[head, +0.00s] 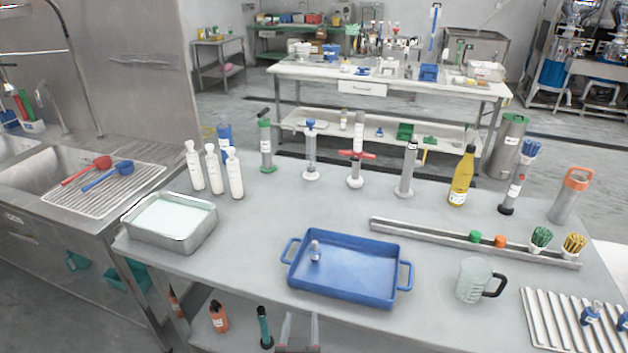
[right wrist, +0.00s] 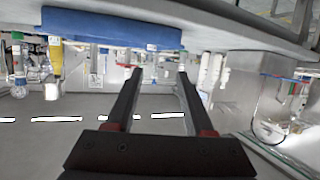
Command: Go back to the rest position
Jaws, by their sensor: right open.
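My right gripper (head: 301,322) shows at the bottom edge of the head view, by the front edge of the grey table (head: 330,205). In the right wrist view its two dark fingers (right wrist: 160,80) stand apart with nothing between them. It is clear of the blue tray (head: 345,272), which lies farther in on the table with a small bottle (head: 315,251) standing in it. The wrist view looks upside down, with a blue shape (right wrist: 110,28) along its top. My left gripper is in neither view.
A metal tray of pale liquid (head: 170,222) stands at the table's left. A jug (head: 474,280) and a ribbed rack (head: 560,318) are at the right. Bottles and cylinders line the back. Several bottles, including an orange one (head: 218,316), show below the front edge.

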